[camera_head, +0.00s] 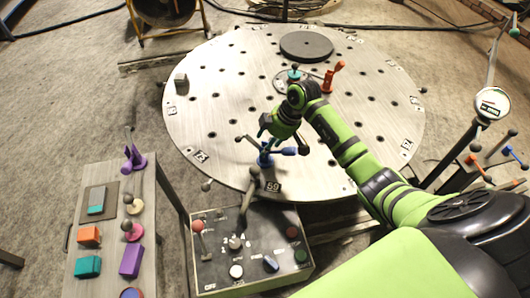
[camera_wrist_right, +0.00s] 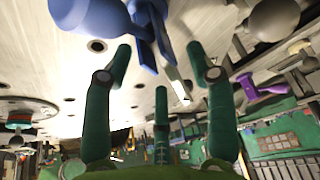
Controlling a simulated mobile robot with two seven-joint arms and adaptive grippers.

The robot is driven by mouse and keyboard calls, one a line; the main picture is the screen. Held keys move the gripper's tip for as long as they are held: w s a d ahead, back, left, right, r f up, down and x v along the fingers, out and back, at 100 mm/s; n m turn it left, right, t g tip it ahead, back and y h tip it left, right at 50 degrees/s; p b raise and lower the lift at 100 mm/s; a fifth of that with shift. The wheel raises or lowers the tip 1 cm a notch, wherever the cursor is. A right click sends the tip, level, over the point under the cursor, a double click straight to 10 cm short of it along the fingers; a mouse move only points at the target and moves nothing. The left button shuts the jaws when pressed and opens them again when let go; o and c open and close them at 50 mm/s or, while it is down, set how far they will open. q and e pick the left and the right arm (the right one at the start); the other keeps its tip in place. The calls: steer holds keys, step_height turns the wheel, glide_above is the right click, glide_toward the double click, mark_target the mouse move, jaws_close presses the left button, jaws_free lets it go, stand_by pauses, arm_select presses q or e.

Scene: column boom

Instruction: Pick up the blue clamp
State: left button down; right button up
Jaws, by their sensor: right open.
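The blue clamp (camera_head: 265,158) stands near the front edge of the round perforated metal table (camera_head: 215,120), with its blue handle pointing right. My right gripper (camera_head: 279,138) is directly above and behind it, partly covering it in the head view. In the right wrist view the gripper's green fingers (camera_wrist_right: 160,64) are spread and empty. There the blue clamp (camera_wrist_right: 150,22) shows at the top, just past the fingertips, its lower parts reaching toward the gap between them. I cannot tell whether any finger touches it. My left gripper is in neither view.
A red clamp (camera_head: 328,80), a dark disc (camera_head: 306,46) and a small grey block (camera_head: 180,80) are on the table. A control box (camera_head: 215,270) stands in front. A side bench at left holds a purple clamp (camera_head: 134,158) and coloured blocks. A gauge stand (camera_head: 491,103) is at right.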

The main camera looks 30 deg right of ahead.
steer(key=shift+x, duration=0.85)
steer(key=shift+w+d, duration=0.1)
steer(key=c, duration=1.1)
steer(key=shift+o, duration=0.2)
steer(key=shift+r, duration=0.2)
jaws_close()
steer(key=shift+w+r, duration=0.1)
steer(key=shift+r, duration=0.25)
steer(key=r, duration=0.1)
steer(key=r+b, duration=0.1)
steer(key=shift+a+r, duration=0.2)
steer(key=shift+r, duration=0.15)
steer(key=d+r+b, duration=0.1)
steer(key=d+r, duration=0.2)
steer(key=d, duration=0.3)
steer(key=s+d+r+b, duration=0.1)
steer(key=d+r+b, duration=0.1)
steer(key=d+r, duration=0.2)
steer(key=shift+s+d+r, duration=0.15)
steer(key=shift+d+r, duration=0.05)
steer(key=shift+d, duration=0.8)
